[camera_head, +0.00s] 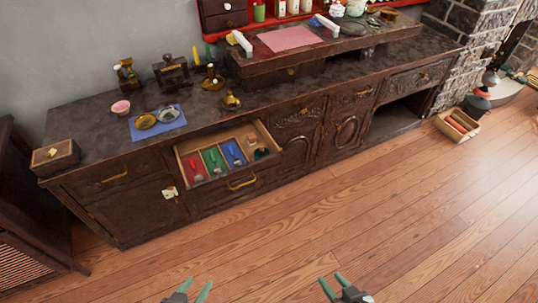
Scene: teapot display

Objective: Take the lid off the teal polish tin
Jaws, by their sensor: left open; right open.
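The dresser drawer (243,182) is pulled open, and its rightmost compartment holds a small dark teal round thing (262,154), which looks like the polish tin. It is too small to tell whether its lid is on. My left gripper (197,286) is open and empty at the bottom edge of the head view, over the wooden floor. My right gripper (333,283) is open and empty, also at the bottom edge and further right. Both are well apart from the dresser and the drawer.
Other drawer compartments hold red (195,171), green (213,160) and blue (233,153) items. A blue cloth (158,125) with round metal pieces, a pink bowl (121,107) and a wooden box (54,156) sit on the dresser top. The floor before the dresser is clear.

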